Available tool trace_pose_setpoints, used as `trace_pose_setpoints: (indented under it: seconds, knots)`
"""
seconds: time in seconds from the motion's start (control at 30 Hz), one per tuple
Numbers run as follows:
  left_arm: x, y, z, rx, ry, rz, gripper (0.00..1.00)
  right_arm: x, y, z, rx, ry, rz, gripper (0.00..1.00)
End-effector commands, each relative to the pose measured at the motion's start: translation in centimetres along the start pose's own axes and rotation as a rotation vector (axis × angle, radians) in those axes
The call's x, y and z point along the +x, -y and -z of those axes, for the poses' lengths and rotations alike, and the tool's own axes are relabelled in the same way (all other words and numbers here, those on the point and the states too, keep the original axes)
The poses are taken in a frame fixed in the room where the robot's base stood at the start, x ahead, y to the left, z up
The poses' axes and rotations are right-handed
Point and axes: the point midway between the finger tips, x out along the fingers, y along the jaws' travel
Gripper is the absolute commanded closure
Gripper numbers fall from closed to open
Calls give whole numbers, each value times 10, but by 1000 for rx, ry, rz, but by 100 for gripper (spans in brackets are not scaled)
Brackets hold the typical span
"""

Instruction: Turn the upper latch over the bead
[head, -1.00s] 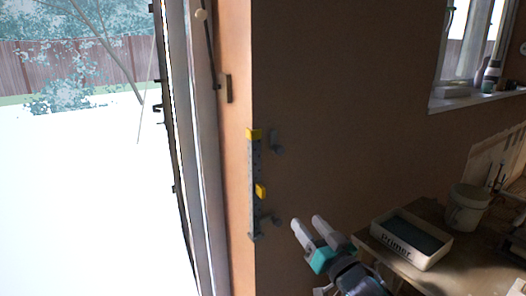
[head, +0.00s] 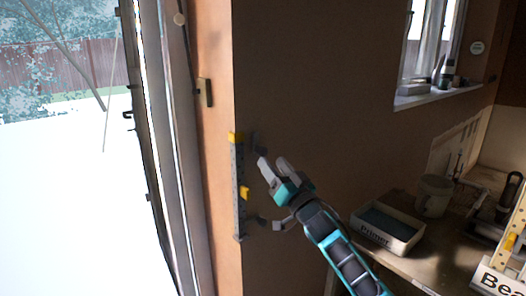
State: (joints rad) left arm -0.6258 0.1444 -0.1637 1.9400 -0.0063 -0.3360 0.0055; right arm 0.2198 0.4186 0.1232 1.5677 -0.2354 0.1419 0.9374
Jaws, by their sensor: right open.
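The bead is a narrow grey perforated strip (head: 239,205) standing upright along the wall corner. The upper latch (head: 256,142) is a small dark grey piece on the wall just right of the bead's top. It appears turned away from the bead. A similar lower latch (head: 258,222) is near the bead's foot. My right gripper (head: 274,165) is open and empty, with its fingertips just below and right of the upper latch; contact cannot be told. My left gripper is not in view.
The door frame (head: 178,150) and bright opening lie to the left. A bench at lower right holds a white "Primer" tray (head: 386,234), a bucket (head: 433,196) and a box marked "Bea" (head: 494,280). A window sill (head: 440,93) with bottles is at upper right.

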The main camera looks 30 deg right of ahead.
Motion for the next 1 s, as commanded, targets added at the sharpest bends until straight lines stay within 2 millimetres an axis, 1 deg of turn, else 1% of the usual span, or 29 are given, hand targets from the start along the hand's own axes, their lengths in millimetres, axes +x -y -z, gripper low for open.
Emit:
trace_pose_setpoints:
  seconds: [0.03,0.2,0.4,0.6,0.83,1.0]
  knots:
    - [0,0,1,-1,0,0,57,10,0,2,0,-2,0,46]
    - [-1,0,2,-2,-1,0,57,37,0,1,-1,-1,0,46]
    - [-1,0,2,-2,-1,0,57,56,0,0,1,0,-1,46]
    - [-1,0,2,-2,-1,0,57,63,0,0,-1,1,0,46]
    - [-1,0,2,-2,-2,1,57,63,0,0,-1,1,0,46]
    - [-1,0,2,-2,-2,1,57,63,0,0,-1,1,0,62]
